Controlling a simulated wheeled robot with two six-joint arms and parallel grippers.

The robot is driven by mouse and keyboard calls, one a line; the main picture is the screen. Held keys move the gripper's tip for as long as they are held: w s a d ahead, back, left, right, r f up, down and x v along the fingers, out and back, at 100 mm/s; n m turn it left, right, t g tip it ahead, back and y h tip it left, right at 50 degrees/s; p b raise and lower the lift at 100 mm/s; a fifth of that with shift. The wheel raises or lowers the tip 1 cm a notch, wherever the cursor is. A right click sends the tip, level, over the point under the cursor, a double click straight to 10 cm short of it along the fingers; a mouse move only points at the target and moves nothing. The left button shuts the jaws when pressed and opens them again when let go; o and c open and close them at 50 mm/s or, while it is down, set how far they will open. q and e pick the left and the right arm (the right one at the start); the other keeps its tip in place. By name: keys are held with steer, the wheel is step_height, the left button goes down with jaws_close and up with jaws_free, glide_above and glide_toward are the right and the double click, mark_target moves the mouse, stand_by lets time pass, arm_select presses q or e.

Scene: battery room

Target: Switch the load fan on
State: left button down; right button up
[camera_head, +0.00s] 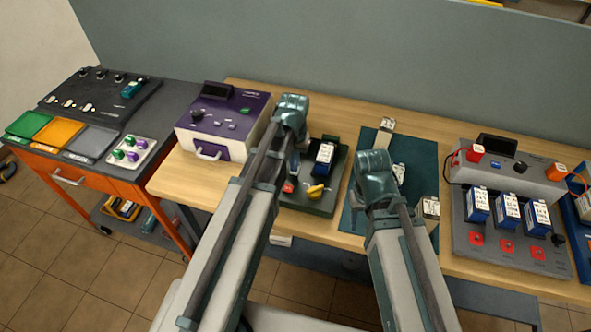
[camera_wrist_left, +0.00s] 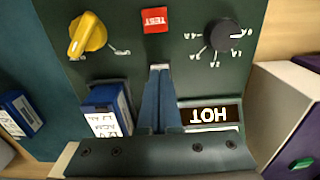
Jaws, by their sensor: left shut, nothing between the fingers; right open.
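The dark green tester (camera_head: 327,206) stands on the wooden bench, holding a blue battery (camera_head: 324,158). In the left wrist view, the tester appears upside down, with a yellow rotary switch (camera_wrist_left: 88,33), a red TEST button (camera_wrist_left: 155,20), a black dial (camera_wrist_left: 222,36) and a display (camera_wrist_left: 208,115) reading HOT. I cannot read a fan label on any control. My left gripper (camera_wrist_left: 160,70) is shut and empty over the tester, its tips between the battery and the display, below the TEST button in that view. My right gripper (camera_head: 376,180) is open over the teal mat; its fingers are largely hidden.
A purple and white box (camera_head: 222,125) stands left of the tester. The teal mat (camera_head: 417,162) lies to its right, with small labelled blocks. A grey charger (camera_head: 510,262) with several blue batteries is further right. An orange cart (camera_head: 95,180) stands at the left.

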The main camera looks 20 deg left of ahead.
arm_select(q)
steer(key=shift+f+b, duration=0.3)
steer(key=shift+f, duration=0.05)
arm_select(e)
steer(key=shift+f, duration=0.35)
arm_select(q)
steer(key=shift+r, duration=0.1)
arm_select(e)
steer(key=shift+r, duration=0.1)
arm_select(q)
step_height(320, 180, up, 7)
steer(key=p, duration=0.7)
arm_select(e)
step_height(320, 180, up, 7)
arm_select(q)
steer(key=shift+s+d, duration=0.2)
steer(key=s+d+m+y, duration=0.1)
steer(key=s+d+m, duration=0.2)
steer(key=s+d, duration=0.7)
steer(key=s+f, duration=0.1)
steer(key=s, duration=0.3)
steer(key=shift+b, duration=0.4)
arm_select(e)
steer(key=shift+f, duration=0.5)
